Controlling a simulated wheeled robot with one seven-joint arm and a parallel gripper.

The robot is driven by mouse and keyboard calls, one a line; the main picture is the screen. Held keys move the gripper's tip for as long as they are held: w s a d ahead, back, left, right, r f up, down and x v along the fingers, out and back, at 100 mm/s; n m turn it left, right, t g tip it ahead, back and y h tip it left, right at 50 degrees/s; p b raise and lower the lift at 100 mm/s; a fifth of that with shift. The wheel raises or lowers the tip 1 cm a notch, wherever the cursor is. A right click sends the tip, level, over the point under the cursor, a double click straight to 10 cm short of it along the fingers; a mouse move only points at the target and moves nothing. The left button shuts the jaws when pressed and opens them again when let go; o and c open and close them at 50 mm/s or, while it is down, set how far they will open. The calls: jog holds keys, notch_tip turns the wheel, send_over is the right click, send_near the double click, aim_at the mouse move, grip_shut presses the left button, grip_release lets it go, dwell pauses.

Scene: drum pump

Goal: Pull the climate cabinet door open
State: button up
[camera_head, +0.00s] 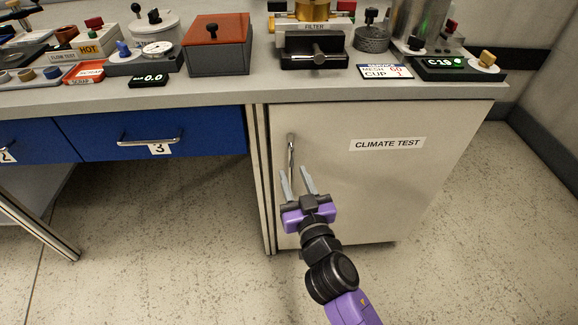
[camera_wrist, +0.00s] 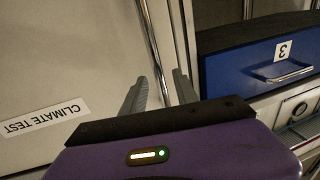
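The climate cabinet door (camera_head: 365,190) is a pale grey panel with a "CLIMATE TEST" label (camera_head: 388,144), under the right part of the bench. It looks shut. Its vertical metal bar handle (camera_head: 291,152) is near the door's left edge. My gripper (camera_head: 297,176) is in front of the door at the handle's lower part, fingers apart and pointing up toward it. In the wrist view the door (camera_wrist: 60,60) is turned over, and the handle (camera_wrist: 152,45) runs down to between the two open grey fingers (camera_wrist: 158,88). Whether the fingers touch the bar cannot be told.
Blue drawers stand left of the cabinet; drawer 3 (camera_head: 150,135) has a bar handle (camera_head: 149,141). The bench top (camera_head: 240,92) overhangs the door and carries a red-lidded box (camera_head: 217,45), gauges and devices. The floor (camera_head: 470,230) right of the cabinet is clear.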

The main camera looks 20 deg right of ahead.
aim_at(292, 170)
jog(key=shift+w+d, duration=0.15)
jog(key=shift+w, duration=0.75)
jog(key=shift+w+d, duration=0.1)
jog(key=shift+w, duration=0.75)
grip_shut()
